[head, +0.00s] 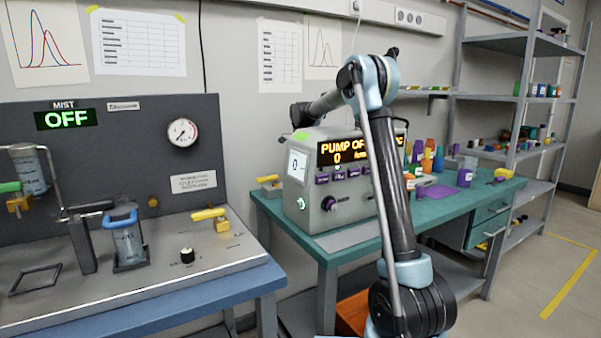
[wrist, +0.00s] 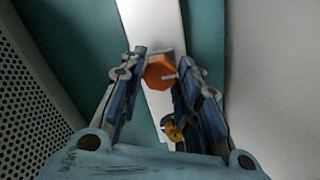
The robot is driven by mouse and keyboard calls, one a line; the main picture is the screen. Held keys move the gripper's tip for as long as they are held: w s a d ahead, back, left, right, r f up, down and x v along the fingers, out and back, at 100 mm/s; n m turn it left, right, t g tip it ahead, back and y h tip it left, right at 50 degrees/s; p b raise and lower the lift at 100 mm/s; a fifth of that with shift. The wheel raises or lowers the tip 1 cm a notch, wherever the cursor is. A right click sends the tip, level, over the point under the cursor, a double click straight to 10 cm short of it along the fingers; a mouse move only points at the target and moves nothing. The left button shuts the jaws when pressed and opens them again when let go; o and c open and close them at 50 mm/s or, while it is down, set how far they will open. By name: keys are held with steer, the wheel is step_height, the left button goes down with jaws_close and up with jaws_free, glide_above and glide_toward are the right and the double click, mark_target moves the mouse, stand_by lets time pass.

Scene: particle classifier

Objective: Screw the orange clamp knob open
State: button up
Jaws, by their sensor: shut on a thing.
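The orange clamp knob (wrist: 158,73) shows in the wrist view, faceted, with a small pale bar at its right side. My gripper (wrist: 164,62) has its two blue-grey fingers on either side of the knob, shut on it. The knob sits over a pale strip (wrist: 152,25) that runs across the green bench top (wrist: 202,30). In the head view my arm reaches over behind the pump unit (head: 340,205), and both the gripper and the knob are hidden there.
A perforated grey panel (wrist: 30,100) stands close on the left in the wrist view. A small yellow part (wrist: 172,127) lies between the fingers, nearer the palm. In the head view, several bottles and a purple cup (head: 466,172) stand on the green bench to the right.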

steer(key=shift+w, duration=0.15)
steer(key=n, duration=0.8)
steer(key=shift+w, duration=0.1)
steer(key=n, duration=0.9)
steer(key=shift+n, duration=0.3)
steer(key=n, duration=1.3)
steer(key=shift+n, duration=2.1)
